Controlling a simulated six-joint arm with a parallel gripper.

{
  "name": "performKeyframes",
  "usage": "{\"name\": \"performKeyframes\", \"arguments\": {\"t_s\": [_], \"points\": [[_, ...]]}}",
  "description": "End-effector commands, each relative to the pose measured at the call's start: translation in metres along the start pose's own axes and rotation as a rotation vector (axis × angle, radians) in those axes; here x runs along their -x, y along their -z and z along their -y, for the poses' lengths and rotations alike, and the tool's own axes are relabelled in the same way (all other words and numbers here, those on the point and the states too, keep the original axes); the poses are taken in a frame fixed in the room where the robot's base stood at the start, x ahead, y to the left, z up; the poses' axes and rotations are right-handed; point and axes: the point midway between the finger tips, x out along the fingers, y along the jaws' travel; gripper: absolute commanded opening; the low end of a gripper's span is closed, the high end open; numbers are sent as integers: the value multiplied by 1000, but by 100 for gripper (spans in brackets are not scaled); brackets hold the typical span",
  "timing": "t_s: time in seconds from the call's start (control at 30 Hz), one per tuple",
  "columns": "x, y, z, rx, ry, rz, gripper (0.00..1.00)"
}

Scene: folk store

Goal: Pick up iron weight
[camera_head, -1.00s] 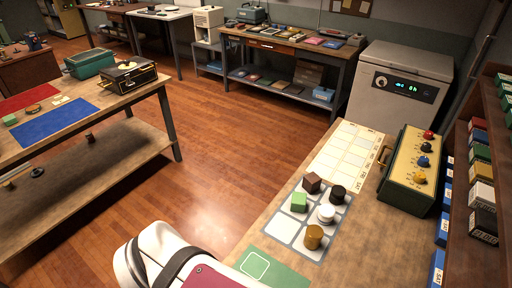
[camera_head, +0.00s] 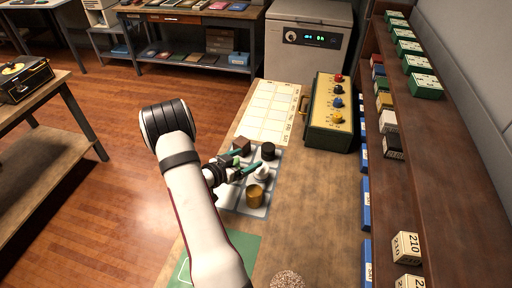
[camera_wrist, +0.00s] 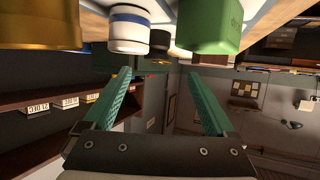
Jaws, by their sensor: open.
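Several small weights stand on a grey sectioned mat (camera_head: 230,203). The black cylinder (camera_head: 268,151), which looks like the iron weight, is at the mat's far right; it also shows in the wrist view (camera_wrist: 158,44). A white cylinder (camera_head: 261,174) stands nearer, with a brass-coloured cylinder (camera_head: 255,195) in front. A dark brown cube (camera_head: 241,145) is at the far left. My gripper (camera_head: 246,163) is open and empty, left of the white cylinder. In the wrist view, its teal fingers (camera_wrist: 158,76) point toward the black cylinder, between the white cylinder and the green cube (camera_wrist: 210,28).
A yellow-and-green control box with knobs (camera_head: 328,112) stands at the right of the bench. A white chart (camera_head: 268,112) lies beyond the mat. Wooden shelves (camera_head: 440,170) line the right side. The bench between mat and shelves is clear.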

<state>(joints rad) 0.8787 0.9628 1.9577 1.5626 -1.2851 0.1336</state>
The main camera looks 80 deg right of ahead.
Motion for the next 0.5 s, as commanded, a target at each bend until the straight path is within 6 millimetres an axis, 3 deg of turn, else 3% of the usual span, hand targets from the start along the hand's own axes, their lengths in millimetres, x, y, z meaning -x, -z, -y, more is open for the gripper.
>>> {"name": "performKeyframes", "arguments": {"t_s": [0.1,0.2,0.37,0.5], "points": [[-35,0,-1,-3,-3,1,90],[-57,0,0,-1,1,1,90],[-77,0,-2,0,1,1,90],[-106,1,-9,-1,1,2,90]]}}
